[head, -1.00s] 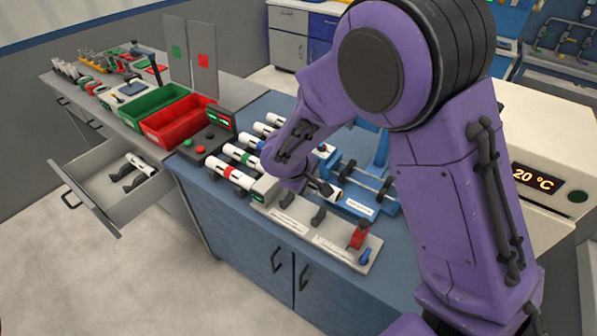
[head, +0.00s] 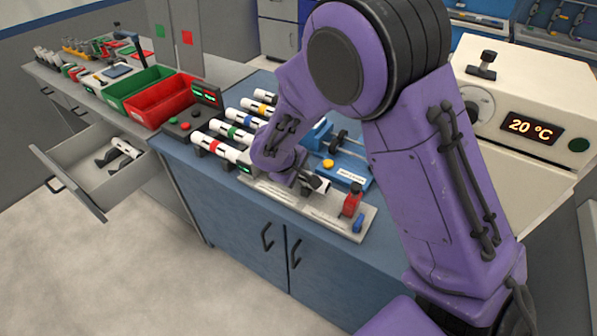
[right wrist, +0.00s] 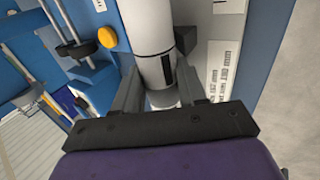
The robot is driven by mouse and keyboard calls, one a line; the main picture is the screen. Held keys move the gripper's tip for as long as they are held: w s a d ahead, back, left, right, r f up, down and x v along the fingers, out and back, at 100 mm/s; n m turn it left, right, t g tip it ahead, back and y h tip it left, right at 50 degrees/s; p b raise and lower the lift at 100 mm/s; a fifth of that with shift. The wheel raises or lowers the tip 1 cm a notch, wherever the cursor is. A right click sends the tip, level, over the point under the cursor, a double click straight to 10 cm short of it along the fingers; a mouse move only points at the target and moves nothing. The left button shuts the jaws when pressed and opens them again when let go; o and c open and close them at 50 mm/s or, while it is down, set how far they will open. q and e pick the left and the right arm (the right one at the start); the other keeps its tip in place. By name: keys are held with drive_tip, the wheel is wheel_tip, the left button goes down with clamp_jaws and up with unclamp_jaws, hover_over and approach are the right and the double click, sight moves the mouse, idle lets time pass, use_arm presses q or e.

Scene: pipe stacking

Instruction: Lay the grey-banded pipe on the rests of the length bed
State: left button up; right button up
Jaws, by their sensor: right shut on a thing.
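My right gripper (head: 303,179) is shut on a white pipe (head: 321,184) low over the length bed (head: 335,222). In the right wrist view the pipe (right wrist: 145,22) runs between the fingers of the gripper (right wrist: 160,82). A greyish section and a thin dark line show near the grip. A dark piece, perhaps a rest, shows beside the pipe. The bed is a pale grey plate with labels and a red clamp (head: 351,200) at its right end. Its rests are mostly hidden by the gripper and pipe, so I cannot tell whether the pipe touches them. My left gripper is out of view.
Several white pipes with coloured bands lie on a rack, including a red-banded one (head: 214,146). A blue fixture (head: 345,170) stands behind the bed. Red (head: 163,108) and green bins stand at the left. An open drawer (head: 95,172) juts out. An oven-like box (head: 520,110) stands right.

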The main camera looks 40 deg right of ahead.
drive_tip(key=shift+s+r, duration=0.15)
drive_tip(key=shift+f, duration=0.55)
idle(0.4)
drive_tip(key=o, duration=1.2)
drive_tip(key=v, duration=1)
drive_tip(key=shift+a+r, duration=0.1)
drive_tip(key=shift+r, duration=0.15)
